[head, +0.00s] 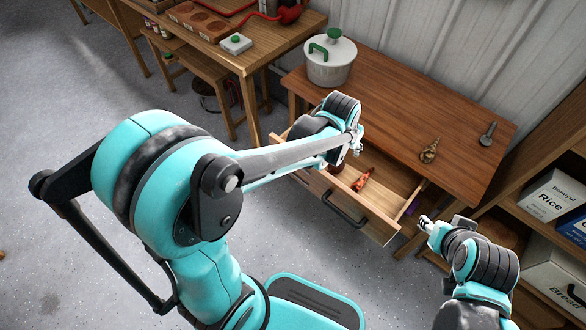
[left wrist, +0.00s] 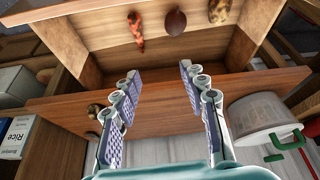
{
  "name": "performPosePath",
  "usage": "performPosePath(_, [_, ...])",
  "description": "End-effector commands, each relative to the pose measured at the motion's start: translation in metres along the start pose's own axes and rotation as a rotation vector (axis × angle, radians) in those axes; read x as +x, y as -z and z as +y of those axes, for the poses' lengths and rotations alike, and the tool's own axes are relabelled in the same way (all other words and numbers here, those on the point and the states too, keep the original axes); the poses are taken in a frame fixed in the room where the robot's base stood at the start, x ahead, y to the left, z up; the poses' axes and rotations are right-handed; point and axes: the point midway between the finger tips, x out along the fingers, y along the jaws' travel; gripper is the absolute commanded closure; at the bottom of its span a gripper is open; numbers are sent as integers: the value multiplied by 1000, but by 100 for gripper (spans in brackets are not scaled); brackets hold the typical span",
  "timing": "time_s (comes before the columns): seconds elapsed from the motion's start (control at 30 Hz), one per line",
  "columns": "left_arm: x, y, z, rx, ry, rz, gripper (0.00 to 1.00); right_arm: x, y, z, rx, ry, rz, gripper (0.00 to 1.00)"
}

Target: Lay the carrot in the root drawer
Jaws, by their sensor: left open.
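The carrot (head: 363,179), orange-red with dark marks, lies in the open wooden root drawer (head: 382,226) under the table. In the left wrist view the carrot (left wrist: 136,30) lies beside a dark round root (left wrist: 175,21) and a mottled yellow-brown root (left wrist: 219,11). My left gripper (head: 357,147) is above the back of the drawer by the table edge. In the left wrist view my left gripper (left wrist: 159,75) is open with nothing between its fingers, apart from the carrot. My right gripper (head: 425,222) is just right of the drawer; its finger gap is unclear.
On the wooden table (head: 410,100) are a whitish pot (head: 330,62) with green handles, a knobbly brown thing (head: 429,151) and a grey tool (head: 488,135). A shelf with a rice box (head: 550,196) stands right. Another table (head: 225,50) stands left.

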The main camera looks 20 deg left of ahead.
Motion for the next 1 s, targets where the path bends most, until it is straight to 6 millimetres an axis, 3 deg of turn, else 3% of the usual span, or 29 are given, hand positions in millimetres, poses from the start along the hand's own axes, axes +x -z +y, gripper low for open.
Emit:
performPosePath(0.03, [-23, -12, -9, -18, 8, 16, 57, 0, 0, 0, 0, 0, 0, 60])
performPosePath(0.2, [-83, -52, -31, -74, 36, 79, 57, 0, 0, 0, 0, 0, 0, 60])
performPosePath(0.4, [-125, -108, -48, -133, 69, 150, 57, 0, 0, 0, 0, 0, 0, 60])
performPosePath(0.63, [-138, -148, -55, -171, 92, 197, 57, 0, 0, 0, 0, 0, 0, 60])
performPosePath(1.0, [-140, -153, -56, -176, 96, 205, 57, 0, 0, 0, 0, 0, 0, 60])
